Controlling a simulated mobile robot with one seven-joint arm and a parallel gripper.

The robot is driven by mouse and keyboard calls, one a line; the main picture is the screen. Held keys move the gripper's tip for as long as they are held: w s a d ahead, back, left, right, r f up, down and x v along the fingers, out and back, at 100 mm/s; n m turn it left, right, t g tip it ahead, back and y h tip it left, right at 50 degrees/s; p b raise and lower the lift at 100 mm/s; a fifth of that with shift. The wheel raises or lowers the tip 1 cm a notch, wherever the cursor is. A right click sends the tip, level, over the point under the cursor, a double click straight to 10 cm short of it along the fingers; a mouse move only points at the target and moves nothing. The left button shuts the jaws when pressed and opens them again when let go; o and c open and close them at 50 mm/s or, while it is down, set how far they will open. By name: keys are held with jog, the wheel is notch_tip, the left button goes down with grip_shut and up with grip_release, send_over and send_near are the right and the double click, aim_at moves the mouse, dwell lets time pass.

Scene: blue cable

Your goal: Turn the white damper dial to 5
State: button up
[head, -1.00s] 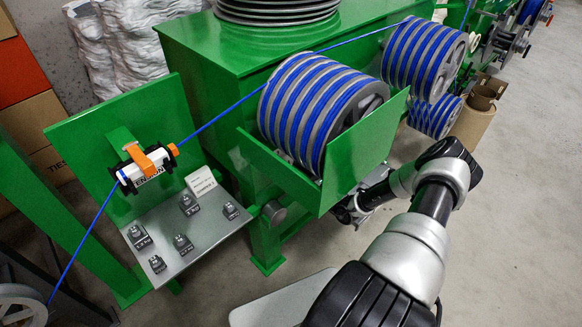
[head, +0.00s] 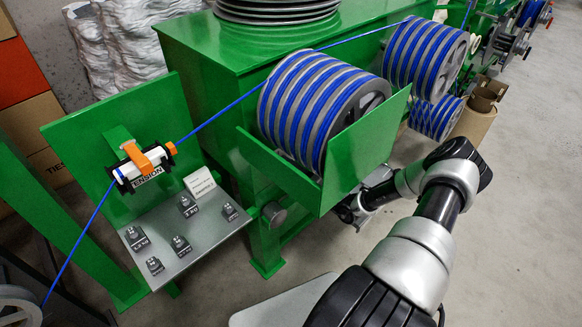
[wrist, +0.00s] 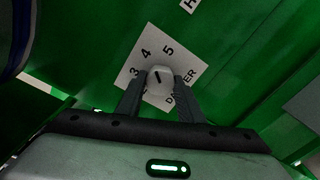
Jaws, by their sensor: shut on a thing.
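The white damper dial (wrist: 164,73) is in the middle of the wrist view, on a white label plate (wrist: 190,58) fixed to a green panel. The plate carries the numbers 3, 4 and 5 and a partly hidden word ending in "ER". A short dark mark on the dial's face slants; I cannot tell exactly which number it lines up with. My gripper (wrist: 160,80) has one dark finger on each side of the dial and is shut on it. In the head view the dial and fingertips are hidden behind the green drum guard (head: 367,142).
Blue cable runs through a white tension gauge (head: 143,168) and around grooved drums (head: 322,105). A grey shelf (head: 205,237) holds several small weights and a white card.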

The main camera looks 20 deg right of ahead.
jog(key=shift+m, duration=0.6)
jog(key=o, duration=1.1)
jog(key=shift+c, duration=0.2)
jog(key=v, duration=1.7)
jog(key=shift+s+p, duration=0.2)
jog(key=shift+p, duration=0.15)
jog(key=shift+d, duration=0.1)
